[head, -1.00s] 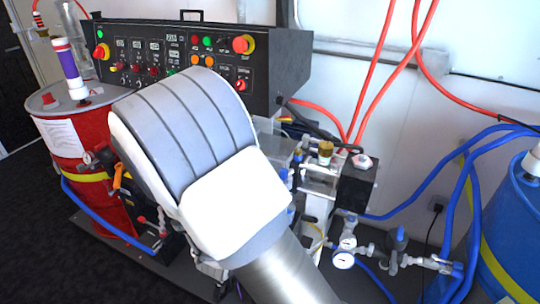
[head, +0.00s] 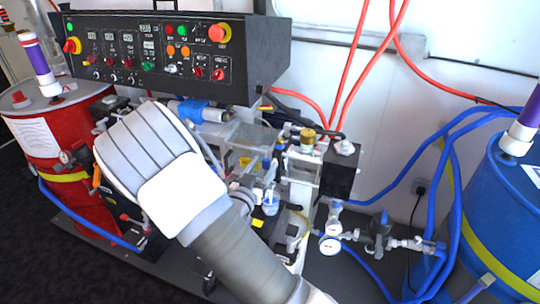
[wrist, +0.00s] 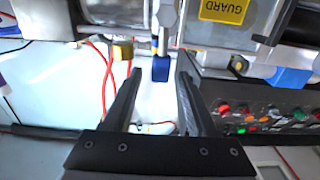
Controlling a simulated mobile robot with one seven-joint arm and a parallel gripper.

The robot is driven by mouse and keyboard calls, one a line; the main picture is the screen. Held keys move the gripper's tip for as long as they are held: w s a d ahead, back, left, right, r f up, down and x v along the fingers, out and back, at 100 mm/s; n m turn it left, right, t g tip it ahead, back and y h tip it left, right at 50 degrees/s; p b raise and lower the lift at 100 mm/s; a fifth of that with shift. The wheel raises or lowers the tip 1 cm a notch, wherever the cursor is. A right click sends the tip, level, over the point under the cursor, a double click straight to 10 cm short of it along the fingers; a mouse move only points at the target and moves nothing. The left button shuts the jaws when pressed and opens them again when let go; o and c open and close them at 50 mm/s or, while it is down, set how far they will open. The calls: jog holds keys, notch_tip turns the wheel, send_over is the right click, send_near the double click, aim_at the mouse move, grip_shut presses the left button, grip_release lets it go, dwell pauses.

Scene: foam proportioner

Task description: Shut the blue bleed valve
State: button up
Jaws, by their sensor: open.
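A small blue handle on a metal stem, which looks like the blue bleed valve (wrist: 161,68), shows in the wrist view. It appears between the tips of my gripper (wrist: 160,76), whose two dark fingers are spread wide. The gap between them looks empty, and I see no finger touching the handle. How far the handle lies beyond the tips is hard to tell. In the head view my arm hides my gripper, and several small blue parts (head: 271,199) show on the machine; I cannot tell which is the valve.
A black control panel (head: 180,55) overhangs the machine. A red drum (head: 85,205) stands left and a blue drum (head: 510,225) right, with blue hoses between. Gauges (head: 330,245) sit low at right. A brass fitting (wrist: 122,49) and yellow guard label (wrist: 222,10) lie near my fingers.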

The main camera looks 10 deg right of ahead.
jog(key=shift+x, duration=2.8)
grip_shut()
